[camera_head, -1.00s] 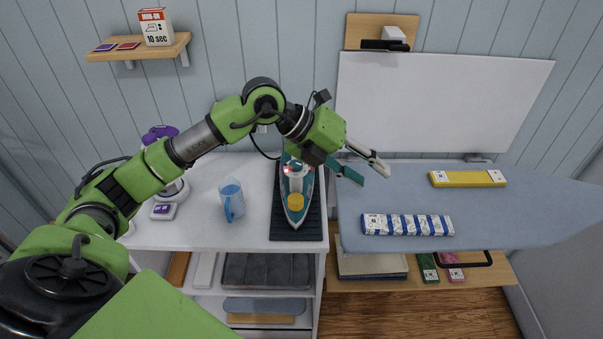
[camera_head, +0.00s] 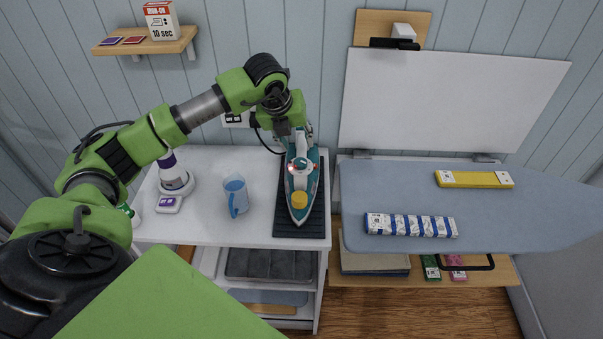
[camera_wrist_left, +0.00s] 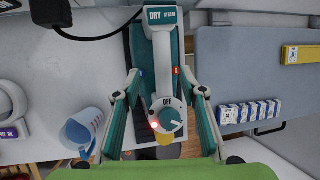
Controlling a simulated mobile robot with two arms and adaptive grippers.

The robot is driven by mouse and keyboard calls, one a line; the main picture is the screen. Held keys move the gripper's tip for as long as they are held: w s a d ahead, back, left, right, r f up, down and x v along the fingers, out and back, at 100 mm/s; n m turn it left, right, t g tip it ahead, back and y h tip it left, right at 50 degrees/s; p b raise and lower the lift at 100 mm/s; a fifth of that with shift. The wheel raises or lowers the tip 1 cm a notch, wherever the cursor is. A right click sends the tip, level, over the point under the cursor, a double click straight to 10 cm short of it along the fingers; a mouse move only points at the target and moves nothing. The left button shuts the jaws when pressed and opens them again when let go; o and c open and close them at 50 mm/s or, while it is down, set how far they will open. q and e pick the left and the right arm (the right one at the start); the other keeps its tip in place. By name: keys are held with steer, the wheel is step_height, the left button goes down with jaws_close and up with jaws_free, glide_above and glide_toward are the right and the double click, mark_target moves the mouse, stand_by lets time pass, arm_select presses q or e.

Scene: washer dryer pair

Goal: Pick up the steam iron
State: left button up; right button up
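The steam iron (camera_head: 301,188) is teal and white with a yellow cap at its front. It lies on a dark ribbed mat (camera_head: 284,228) on the white counter. My left gripper (camera_head: 298,138) is above the rear of the iron, pointing down. In the left wrist view the iron's white handle (camera_wrist_left: 162,62) runs between the two fingers of the gripper (camera_wrist_left: 160,78), which are apart. A dial marked OFF and a lit red light show on the iron. Contact between fingers and handle is not visible. My right gripper is not in view.
A blue measuring cup (camera_head: 236,195) and a white-and-purple device (camera_head: 174,178) stand left of the iron. A black cord runs behind it. The blue-grey ironing board (camera_head: 400,190) at the right carries a striped pack (camera_head: 410,225) and a yellow pack (camera_head: 474,179).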

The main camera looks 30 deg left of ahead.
mark_target(301, 147)
arm_select(q)
steer(key=shift+w+d+f+p, duration=0.15)
steer(key=shift+f+p, duration=0.3)
steer(key=shift+p, duration=0.1)
steer(key=p+x, duration=0.1)
steer(key=x, duration=0.2)
steer(key=shift+d+f+p, duration=0.25)
steer(key=shift+p, duration=0.15)
steer(key=shift+w+f, duration=0.2)
steer(key=shift+f, duration=0.25)
jaws_close()
steer(key=shift+w+r, duration=0.15)
steer(key=shift+r, duration=0.05)
